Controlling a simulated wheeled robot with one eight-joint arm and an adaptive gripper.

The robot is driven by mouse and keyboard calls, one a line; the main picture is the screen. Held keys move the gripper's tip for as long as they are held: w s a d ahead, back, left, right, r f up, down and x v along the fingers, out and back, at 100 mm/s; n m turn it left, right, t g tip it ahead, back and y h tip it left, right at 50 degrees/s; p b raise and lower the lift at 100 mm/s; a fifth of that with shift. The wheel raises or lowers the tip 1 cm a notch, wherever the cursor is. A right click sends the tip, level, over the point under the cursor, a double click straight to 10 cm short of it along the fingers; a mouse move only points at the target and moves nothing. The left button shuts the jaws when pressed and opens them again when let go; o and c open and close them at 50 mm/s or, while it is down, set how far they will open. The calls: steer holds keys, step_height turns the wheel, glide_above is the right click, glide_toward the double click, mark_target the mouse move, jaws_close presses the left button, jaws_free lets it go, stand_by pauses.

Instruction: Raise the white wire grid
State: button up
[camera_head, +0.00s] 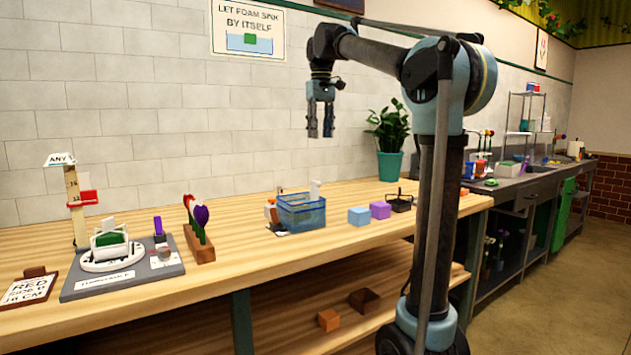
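A white wire-like frame (108,246), which looks like the white wire grid, sits around a green block (110,239) on a white oval ring (100,262) at the left of the bench. Its wires are too small to make out clearly. The ring is on a grey base board (125,280) with a white label. My gripper (320,132) points down, high above the bench and well to the right of the frame. Its two fingers look apart, with nothing between them.
A height post (75,205) with a red slider stands behind the base. A flower holder (200,246), blue basket (302,212), blue block (358,216), purple block (380,210) and potted plant (390,140) stand rightward. A card (28,289) lies far left.

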mark_target(316, 181)
steer(key=f, duration=0.5)
steer(key=a+f, duration=0.1)
steer(key=f, duration=0.4)
steer(key=w+f, duration=0.1)
steer(key=f, duration=0.5)
steer(key=shift+a, duration=0.35)
jaws_close()
